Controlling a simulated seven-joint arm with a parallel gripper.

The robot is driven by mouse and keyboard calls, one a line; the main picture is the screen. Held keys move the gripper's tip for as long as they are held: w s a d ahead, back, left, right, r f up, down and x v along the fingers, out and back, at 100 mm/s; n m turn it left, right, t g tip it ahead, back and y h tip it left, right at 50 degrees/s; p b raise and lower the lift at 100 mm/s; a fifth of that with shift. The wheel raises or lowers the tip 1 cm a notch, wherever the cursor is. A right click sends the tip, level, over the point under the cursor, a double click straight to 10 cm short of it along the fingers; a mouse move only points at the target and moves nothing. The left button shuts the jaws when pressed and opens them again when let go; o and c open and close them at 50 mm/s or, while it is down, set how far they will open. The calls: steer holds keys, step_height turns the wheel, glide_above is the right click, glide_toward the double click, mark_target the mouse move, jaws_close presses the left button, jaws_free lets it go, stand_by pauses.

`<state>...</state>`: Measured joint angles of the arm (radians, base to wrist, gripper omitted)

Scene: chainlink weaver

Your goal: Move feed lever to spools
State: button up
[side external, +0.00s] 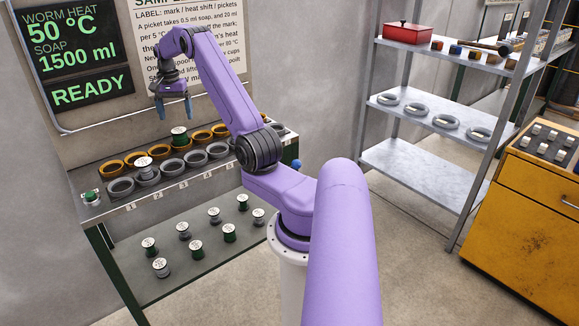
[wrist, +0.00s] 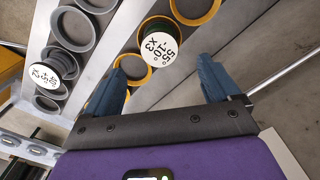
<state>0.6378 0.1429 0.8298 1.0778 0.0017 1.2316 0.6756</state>
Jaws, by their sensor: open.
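My gripper (side external: 174,110) is open and empty, pointing down above the back row of the bench. A lever with a blue ball knob (side external: 296,163) stands at the bench's right end, well right of my gripper; it may be the feed lever, though no label shows. A green spool (side external: 179,133) with a white top sits in the back row. A dark spool (side external: 144,164) sits further left. In the wrist view, the labelled spool (wrist: 158,50) shows between and beyond my open fingers (wrist: 160,70), and the dark spool (wrist: 62,64) is at left. Several more spools (side external: 214,214) stand on the lower shelf.
Orange rings (side external: 110,167) line the back row and grey rings (side external: 171,166) the front row. The wall sign (side external: 85,60) reads READY. A metal rack (side external: 430,122) and yellow cabinet (side external: 530,225) stand at right.

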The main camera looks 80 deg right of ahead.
steer(key=c, duration=0.4)
steer(key=shift+m+g+h, duration=0.4)
steer(key=shift+m+g, duration=0.1)
steer(key=shift+m, duration=0.4)
steer(key=s, duration=0.3)
steer(key=s+d, duration=0.1)
steer(key=s, duration=0.1)
steer(key=shift+s+d+r, duration=0.1)
steer(key=shift+s+r, duration=0.05)
steer(key=shift+r, duration=0.1)
jaws_close()
steer(key=m+g+h, duration=0.2)
steer(key=m+g, duration=0.2)
steer(key=m, duration=0.3)
glide_toward(294, 161)
steer(key=x, duration=0.6)
steer(key=shift+d+f, duration=0.2)
steer(key=shift+f, duration=0.1)
